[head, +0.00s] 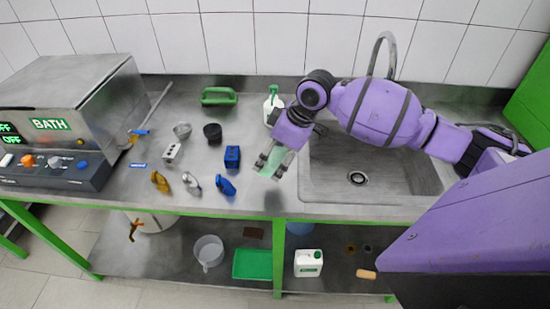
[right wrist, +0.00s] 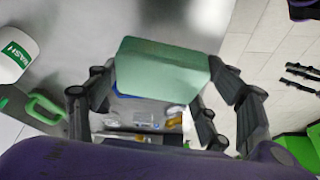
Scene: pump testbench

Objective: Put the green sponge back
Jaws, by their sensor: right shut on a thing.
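The green sponge (right wrist: 160,72) is a pale green block held between the fingers of my right gripper in the right wrist view. In the head view the sponge (head: 272,160) shows between the fingertips of my right gripper (head: 272,163), above the counter just left of the sink. The right gripper is shut on the sponge. Part of the sponge is hidden by the fingers in the head view. My left gripper is in neither view.
The sink (head: 330,182) lies right of the gripper. A white spray bottle (head: 270,106) stands behind it. Blue parts (head: 232,157), a black cup (head: 212,132) and a green-handled object (head: 218,97) are on the counter. A green tray (head: 252,264) and a jug (head: 308,263) are on the lower shelf.

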